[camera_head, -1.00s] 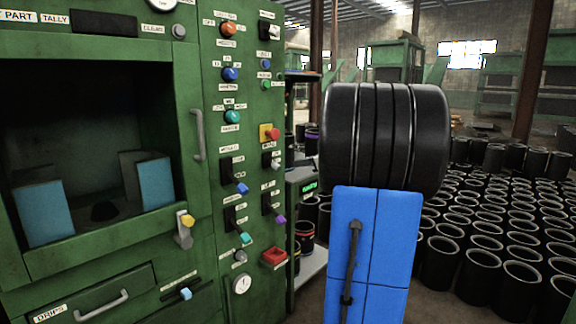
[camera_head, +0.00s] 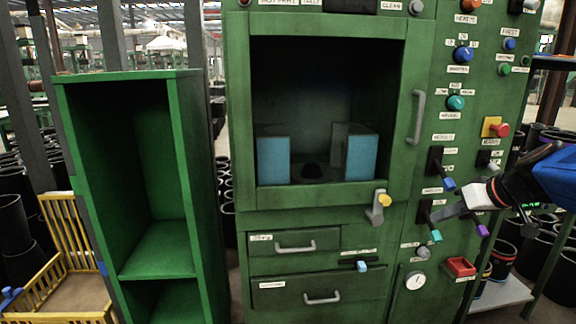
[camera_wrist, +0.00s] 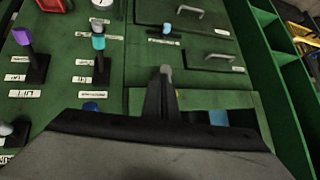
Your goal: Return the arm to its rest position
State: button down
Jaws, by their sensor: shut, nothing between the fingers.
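My gripper (camera_head: 440,214) is in front of the green machine's control panel at the right of the head view, with my blue arm link reaching in from the right edge. Its fingers are together and hold nothing. In the wrist view my gripper (camera_wrist: 165,78) points into the picture, closed, before the panel. The green machine (camera_head: 330,222) stands upright with an open dark chamber holding two blue-faced blocks (camera_head: 361,157). The wrist view shows it upside down, with drawers at the top.
A yellow-tipped lever (camera_head: 378,207), several knobs and a red box (camera_head: 460,267) stick out near my gripper. An empty green shelf unit (camera_head: 190,235) stands left, beside a yellow crate (camera_head: 70,235). Black sleeves (camera_head: 545,250) stand at the right.

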jog(key=s+a+f+g+h, duration=0.1)
jog(key=s+a+f, duration=0.2)
jog(key=s, duration=0.4)
jog(key=s+a+f+m+g+h, duration=0.1)
jog(key=s+a+f, duration=0.3)
jog(key=s, duration=0.3)
jog(key=s+a+f+m+g+h, duration=0.1)
jog(key=s+a+f, duration=0.2)
jog(key=s+f, duration=0.2)
jog(key=s, duration=0.3)
jog(key=shift+a+f+h, duration=0.15)
jog(key=shift+a+h, duration=0.15)
jog(key=shift+h, duration=0.1)
